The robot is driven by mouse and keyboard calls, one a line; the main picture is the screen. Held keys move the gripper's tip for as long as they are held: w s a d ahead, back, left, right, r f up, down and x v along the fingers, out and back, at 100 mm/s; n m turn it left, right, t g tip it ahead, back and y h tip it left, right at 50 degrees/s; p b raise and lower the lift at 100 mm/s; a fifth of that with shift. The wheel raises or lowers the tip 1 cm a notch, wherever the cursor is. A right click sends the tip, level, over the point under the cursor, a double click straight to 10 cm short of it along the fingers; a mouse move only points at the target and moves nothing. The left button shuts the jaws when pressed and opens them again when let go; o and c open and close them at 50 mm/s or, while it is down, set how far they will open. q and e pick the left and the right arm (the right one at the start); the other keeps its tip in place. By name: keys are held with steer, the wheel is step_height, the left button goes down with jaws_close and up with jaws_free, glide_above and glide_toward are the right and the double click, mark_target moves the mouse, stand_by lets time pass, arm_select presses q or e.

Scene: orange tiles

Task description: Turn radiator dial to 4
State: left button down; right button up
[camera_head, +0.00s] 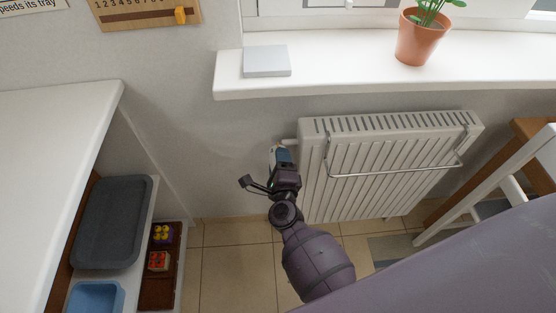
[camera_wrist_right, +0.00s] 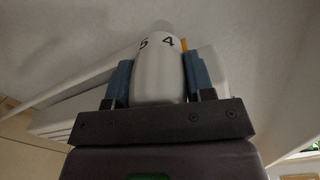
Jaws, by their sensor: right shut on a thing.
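The white radiator (camera_head: 395,165) stands against the wall below the windowsill. Its dial is at the radiator's upper left and is mostly hidden by my right gripper (camera_head: 283,158) in the head view. In the right wrist view the white dial (camera_wrist_right: 158,75) sits between the two blue fingers of my right gripper (camera_wrist_right: 160,82), which is shut on it. The numbers 5 and 4 show on the dial. A small orange mark (camera_wrist_right: 184,44) is just right of the 4. My left gripper is not in view.
A windowsill (camera_head: 340,75) with a potted plant (camera_head: 420,40) and a flat grey box (camera_head: 267,61) overhangs the radiator. A white shelf unit (camera_head: 60,130) holding a grey tray (camera_head: 112,222) stands left. A white chair-like frame (camera_head: 500,190) stands right. Tiled floor (camera_head: 235,265) is open between.

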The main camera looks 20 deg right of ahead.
steer(key=m, duration=0.1)
steer(key=m+b, duration=0.1)
steer(key=m, duration=0.1)
steer(key=shift+s+f, duration=0.1)
steer(key=shift+f, duration=0.2)
steer(key=m+b, duration=0.1)
steer(key=m, duration=0.2)
steer(key=shift+b, duration=0.3)
steer(key=shift+m+b, duration=0.3)
steer(key=shift+m, duration=0.4)
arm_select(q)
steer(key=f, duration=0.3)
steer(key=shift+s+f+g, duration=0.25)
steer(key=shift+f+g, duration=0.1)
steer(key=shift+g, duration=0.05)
arm_select(e)
steer(key=shift+r+m, duration=0.1)
steer(key=shift+m, duration=0.4)
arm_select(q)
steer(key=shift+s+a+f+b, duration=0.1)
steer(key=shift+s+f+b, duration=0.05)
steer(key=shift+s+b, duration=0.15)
arm_select(e)
steer(key=shift+r, duration=0.1)
steer(key=o, duration=0.9)
steer(key=v, duration=1)
steer(key=shift+s, duration=0.4)
